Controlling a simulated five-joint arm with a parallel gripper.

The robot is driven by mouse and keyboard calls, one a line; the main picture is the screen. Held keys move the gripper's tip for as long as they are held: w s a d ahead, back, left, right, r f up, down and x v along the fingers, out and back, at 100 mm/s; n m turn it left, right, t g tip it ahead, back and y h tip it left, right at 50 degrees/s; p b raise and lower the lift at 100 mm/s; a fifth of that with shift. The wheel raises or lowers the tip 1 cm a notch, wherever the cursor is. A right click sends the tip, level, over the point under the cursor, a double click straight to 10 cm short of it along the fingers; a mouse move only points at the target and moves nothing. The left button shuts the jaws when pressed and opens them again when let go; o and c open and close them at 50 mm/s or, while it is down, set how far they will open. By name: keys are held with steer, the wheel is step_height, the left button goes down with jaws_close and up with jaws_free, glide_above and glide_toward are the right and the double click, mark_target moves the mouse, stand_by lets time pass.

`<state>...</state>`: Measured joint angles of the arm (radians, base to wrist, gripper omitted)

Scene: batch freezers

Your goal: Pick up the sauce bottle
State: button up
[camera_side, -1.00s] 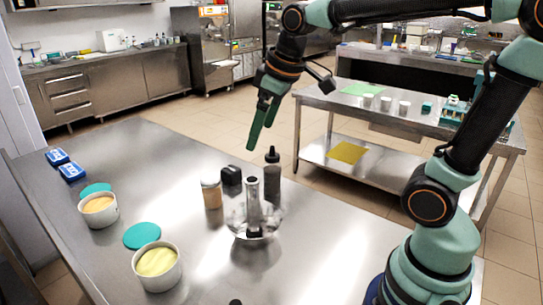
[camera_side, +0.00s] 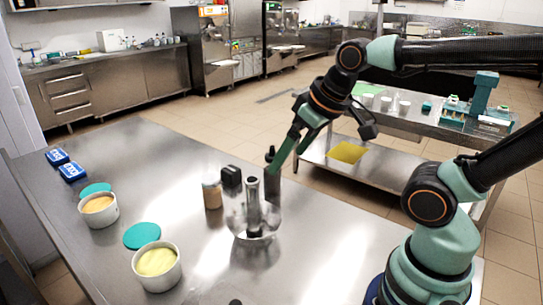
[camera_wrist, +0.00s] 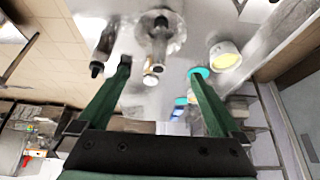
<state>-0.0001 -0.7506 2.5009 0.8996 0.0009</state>
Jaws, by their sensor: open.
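The dark sauce bottle (camera_side: 273,189) with a narrow nozzle stands upright on the steel table. It also shows in the wrist view (camera_wrist: 103,50), left of and outside the left finger. My gripper (camera_side: 277,166) is open and empty, tilted down, with its green fingers overlapping the bottle's upper part in the side view. In the wrist view my gripper (camera_wrist: 160,68) has its fingers wide apart with nothing held between them. I cannot tell whether a finger touches the bottle.
A clear glass vessel with an upright cylinder (camera_side: 252,192) stands close in front of the bottle. A lidded jar (camera_side: 212,195) and a black block (camera_side: 231,176) are to its left. Tubs (camera_side: 158,266) and teal lids (camera_side: 142,235) lie farther left.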

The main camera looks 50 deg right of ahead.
stand_by(0.3)
steer(key=c, duration=0.4)
steer(key=shift+w+d+f+m+t+h, duration=0.65)
steer(key=shift+w+d+f+m, duration=0.35)
steer(key=shift+w+d+f, duration=1.6)
steer(key=shift+w+d+f+m+t+h, duration=0.85)
steer(key=shift+w+d+f, duration=1)
steer(key=shift+w+d, duration=1.35)
steer(key=shift+w+d+f+m+t+h, duration=0.45)
steer(key=shift+w+d+f+m, duration=0.7)
steer(key=shift+w+d+f, duration=1.65)
